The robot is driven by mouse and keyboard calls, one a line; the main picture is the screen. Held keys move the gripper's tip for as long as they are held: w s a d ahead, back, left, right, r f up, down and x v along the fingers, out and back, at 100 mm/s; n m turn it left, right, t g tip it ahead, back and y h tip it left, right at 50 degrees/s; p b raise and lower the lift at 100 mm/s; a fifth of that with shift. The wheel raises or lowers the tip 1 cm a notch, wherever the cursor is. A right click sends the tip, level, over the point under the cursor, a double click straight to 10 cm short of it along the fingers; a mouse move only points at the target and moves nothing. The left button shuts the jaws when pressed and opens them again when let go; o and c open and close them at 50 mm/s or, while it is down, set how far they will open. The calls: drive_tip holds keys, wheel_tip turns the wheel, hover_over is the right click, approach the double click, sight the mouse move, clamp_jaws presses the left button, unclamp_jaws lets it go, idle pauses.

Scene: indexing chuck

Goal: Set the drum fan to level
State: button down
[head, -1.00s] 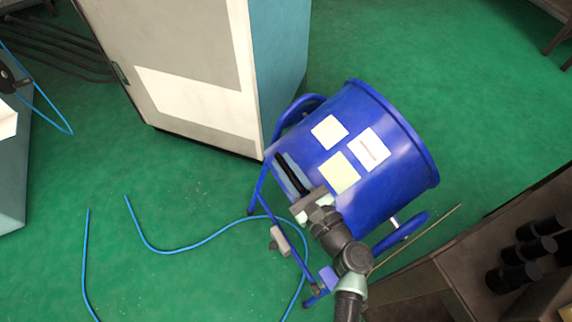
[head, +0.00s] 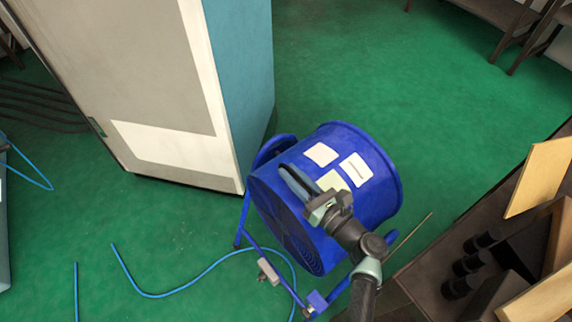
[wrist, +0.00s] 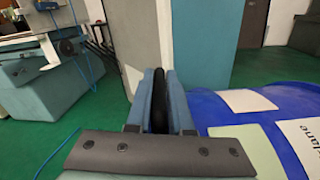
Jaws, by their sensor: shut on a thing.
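The drum fan is a blue drum (head: 372,195) on a blue tube stand (head: 243,222), with pale labels on its side. Its dark grille (head: 300,238) shows at the drum's lower left end; the other end's rim points up and right. I cannot tell exactly how far the drum is off level. My gripper (head: 294,183) is at the grille end's upper edge, its blue-grey fingers shut on a black handle. The handle (wrist: 160,100) shows between the fingers in the wrist view; in the head view the fingers mostly hide it.
A tall grey and teal cabinet (head: 238,90) stands close behind the fan. A dark bench (head: 440,285) with black cylinders (head: 465,265) and boards is at right.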

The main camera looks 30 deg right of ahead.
drive_tip(key=c, duration=0.8)
unclamp_jaws()
drive_tip(key=shift+c, duration=0.2)
wheel_tip(320, 180, up, 10)
drive_tip(key=p, duration=0.4)
